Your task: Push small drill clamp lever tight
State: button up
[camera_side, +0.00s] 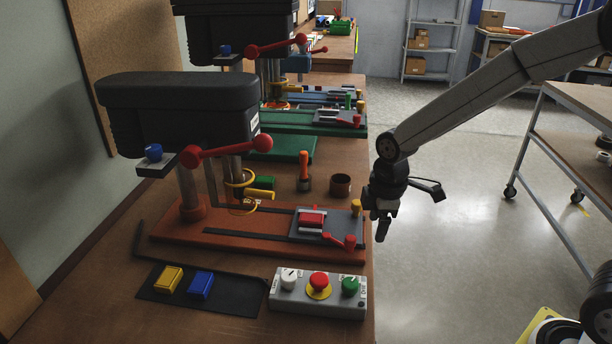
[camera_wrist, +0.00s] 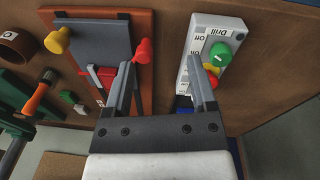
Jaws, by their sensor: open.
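The nearest drill (camera_side: 178,102) has a black head and stands on an orange-red base (camera_side: 215,238). Its grey clamp plate (camera_side: 340,224) at the base's right end carries a red block (camera_side: 312,218) and a red clamp lever (camera_side: 349,242) with a round knob. In the wrist view the lever's red knob (camera_wrist: 143,50) shows beside my left finger; I cannot tell if they touch. In the side view my gripper (camera_side: 383,222) hangs just off the bench's right edge, right of the clamp. My gripper (camera_wrist: 161,70) is open, with nothing between its fingers.
A grey control box (camera_side: 318,293) with white, red and green knobs stands in front of the base. A black mat (camera_side: 226,300) holds a yellow block (camera_side: 168,279) and a blue block (camera_side: 200,285). A brown ring (camera_side: 340,184) and a yellow knob (camera_side: 356,207) are behind the lever.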

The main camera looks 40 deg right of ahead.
aim_at(351, 238)
jog(key=shift+w+a+r+n+g, duration=0.15)
jog(key=shift+w+a+n, duration=0.1)
jog(key=shift+w+n, duration=0.8)
jog(key=shift+w+a+r+n+g, duration=0.1)
jog(key=shift+w+a+n+g, duration=0.15)
jog(key=shift+w+n, duration=0.8)
jog(key=shift+w+a+r+n+g, duration=0.1)
jog(key=shift+w+a+n, duration=0.35)
jog(key=shift+n, duration=0.95)
jog(key=shift+w+d+f, duration=0.1)
jog(key=shift+w+d, duration=0.05)
jog(key=shift+f, duration=3.8)
grip_shut()
